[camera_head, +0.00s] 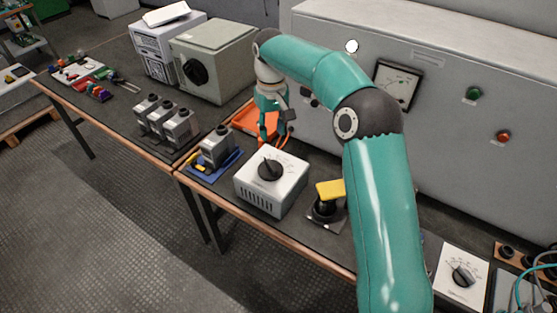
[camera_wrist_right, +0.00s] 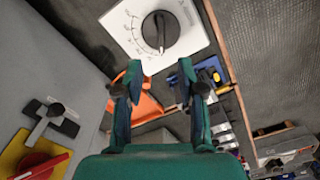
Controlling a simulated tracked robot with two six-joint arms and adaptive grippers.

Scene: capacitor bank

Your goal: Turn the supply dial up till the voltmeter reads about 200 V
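The supply dial is a black knob (camera_head: 269,168) with a pale pointer line on a white box (camera_head: 258,194) with side slots, standing on the bench. In the right wrist view the knob (camera_wrist_right: 160,31) and its printed scale show beyond the fingertips. My right gripper (camera_head: 271,138) hangs from above just behind the box. In its wrist view its two fingers (camera_wrist_right: 161,78) are spread, empty and apart from the knob. The voltmeter (camera_head: 397,86) is a square dial on the grey cabinet; its reading is too small to tell. My left gripper is not seen.
A yellow-handled switch (camera_head: 329,190) stands right of the box. An orange tray (camera_head: 246,117) lies behind it, and a blue tray (camera_head: 229,163) with a grey capacitor to its left. Another dial box (camera_head: 461,274) is at lower right. My right arm covers part of the bench.

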